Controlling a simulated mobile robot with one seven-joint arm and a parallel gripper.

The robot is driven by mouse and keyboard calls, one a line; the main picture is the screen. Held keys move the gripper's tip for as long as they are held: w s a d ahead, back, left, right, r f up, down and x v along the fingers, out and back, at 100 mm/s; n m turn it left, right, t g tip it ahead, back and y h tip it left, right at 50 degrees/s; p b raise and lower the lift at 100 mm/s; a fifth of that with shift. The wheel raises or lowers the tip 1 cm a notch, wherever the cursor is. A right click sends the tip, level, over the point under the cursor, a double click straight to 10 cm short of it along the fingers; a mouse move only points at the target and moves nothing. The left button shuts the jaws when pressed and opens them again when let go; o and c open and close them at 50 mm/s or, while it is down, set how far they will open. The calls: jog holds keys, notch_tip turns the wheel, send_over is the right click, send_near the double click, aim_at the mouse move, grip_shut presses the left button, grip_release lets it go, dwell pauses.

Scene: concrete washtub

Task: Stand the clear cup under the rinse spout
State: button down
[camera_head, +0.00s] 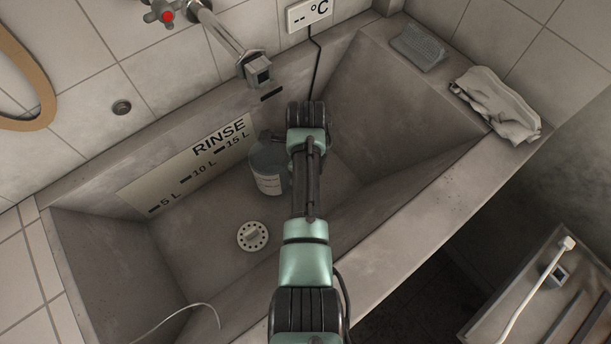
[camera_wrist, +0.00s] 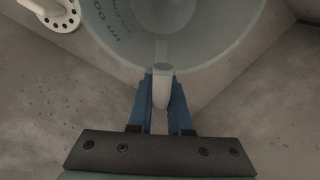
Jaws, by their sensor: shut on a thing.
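The clear cup (camera_head: 268,175), a translucent vessel with a printed label, is in the washtub beside the RINSE panel. My arm partly hides it in the head view. In the wrist view the cup (camera_wrist: 125,45) fills the upper middle, with its handle toward me. My gripper (camera_wrist: 162,85) is shut on that handle with its blue fingers either side. My fingers are hidden behind my arm in the head view. The rinse spout (camera_head: 257,70) hangs from the back wall, above and slightly left of the cup in the picture. Whether the cup touches the tub floor I cannot tell.
The concrete washtub (camera_head: 425,205) has a round perforated drain (camera_head: 252,236) left of my arm. A red-marked tap (camera_head: 167,15) and a temperature display (camera_head: 308,14) are on the wall. A grey block (camera_head: 417,46) and a crumpled cloth (camera_head: 495,103) lie on the right ledge.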

jog(key=shift+f+b, duration=0.4)
jog(key=shift+f, duration=0.2)
jog(key=c, duration=0.8)
grip_release()
jog(key=shift+o, duration=0.2)
jog(key=shift+r, duration=0.1)
notch_tip(320, 180, up, 5)
jog(key=p, duration=0.5)
jog(key=s+d+r+p, duration=0.7)
jog(key=s+r+p, duration=0.2)
jog(key=p, duration=1)
jog(key=shift+s+r, duration=0.4)
jog(key=shift+w, duration=0.1)
